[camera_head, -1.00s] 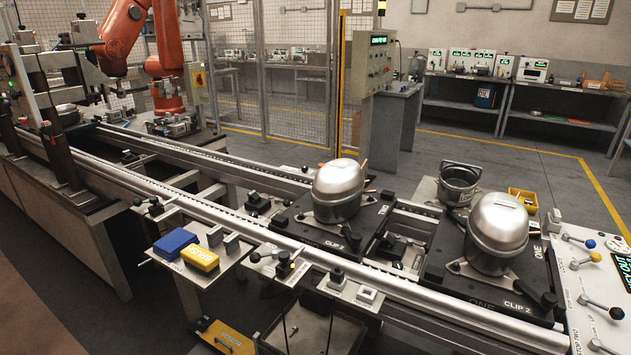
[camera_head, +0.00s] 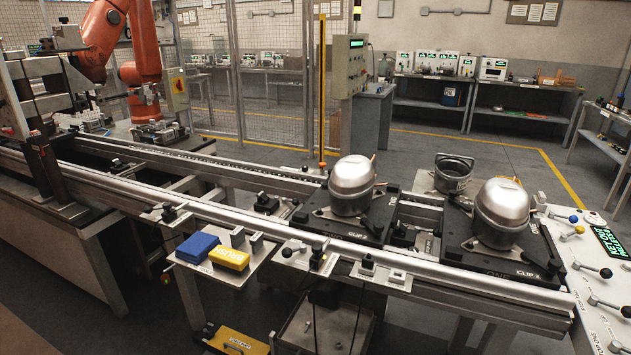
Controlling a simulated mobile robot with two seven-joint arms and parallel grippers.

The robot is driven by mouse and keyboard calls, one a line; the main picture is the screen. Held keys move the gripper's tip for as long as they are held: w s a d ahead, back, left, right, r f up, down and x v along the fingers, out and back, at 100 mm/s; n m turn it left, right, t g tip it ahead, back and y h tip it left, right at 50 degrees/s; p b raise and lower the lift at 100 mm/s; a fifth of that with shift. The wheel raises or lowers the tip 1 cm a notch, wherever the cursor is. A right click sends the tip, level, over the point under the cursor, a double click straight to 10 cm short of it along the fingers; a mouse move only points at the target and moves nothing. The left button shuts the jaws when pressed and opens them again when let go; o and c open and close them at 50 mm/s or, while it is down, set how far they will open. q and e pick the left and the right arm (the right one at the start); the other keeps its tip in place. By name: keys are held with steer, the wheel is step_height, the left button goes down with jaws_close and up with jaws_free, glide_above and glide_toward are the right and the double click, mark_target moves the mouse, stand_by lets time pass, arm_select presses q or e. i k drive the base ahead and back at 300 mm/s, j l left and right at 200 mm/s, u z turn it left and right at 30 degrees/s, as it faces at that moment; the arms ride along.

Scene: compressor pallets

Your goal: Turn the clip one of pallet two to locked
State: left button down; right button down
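Two dark pallets sit on the conveyor, each with a silver compressor. The right pallet (camera_head: 468,262) is marked ONE and has a CLIP 2 label. The left pallet (camera_head: 312,220) also shows a CLIP 2 label (camera_head: 354,237) on its front edge; its number cannot be read. Its compressor (camera_head: 352,185) covers much of its top. A black clip-like part (camera_head: 402,236) is at its right side, and a black knob-like block (camera_head: 266,203) is at its left. No clip one label is readable, and I cannot tell any clip's position. Neither of my grippers is in view.
The conveyor's front rail (camera_head: 330,245) runs along the near side. A side shelf holds a blue block (camera_head: 198,247) and a yellow block (camera_head: 229,259). A lever panel (camera_head: 590,285) stands at the right. An orange robot arm (camera_head: 103,40) is at the back left.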

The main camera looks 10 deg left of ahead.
mark_target(325, 183)
steer(key=k+j, duration=0.1)
steer(key=j, duration=0.15)
steer(key=k+j, duration=0.1)
steer(key=j, duration=0.2)
steer(key=i+j+u, duration=0.1)
steer(key=j, duration=0.35)
steer(key=i+j, duration=0.35)
steer(key=i+j+u, duration=0.15)
steer(key=j, duration=0.35)
steer(key=i+j+u, duration=0.1)
steer(key=i+j, duration=0.2)
steer(key=j, duration=0.1)
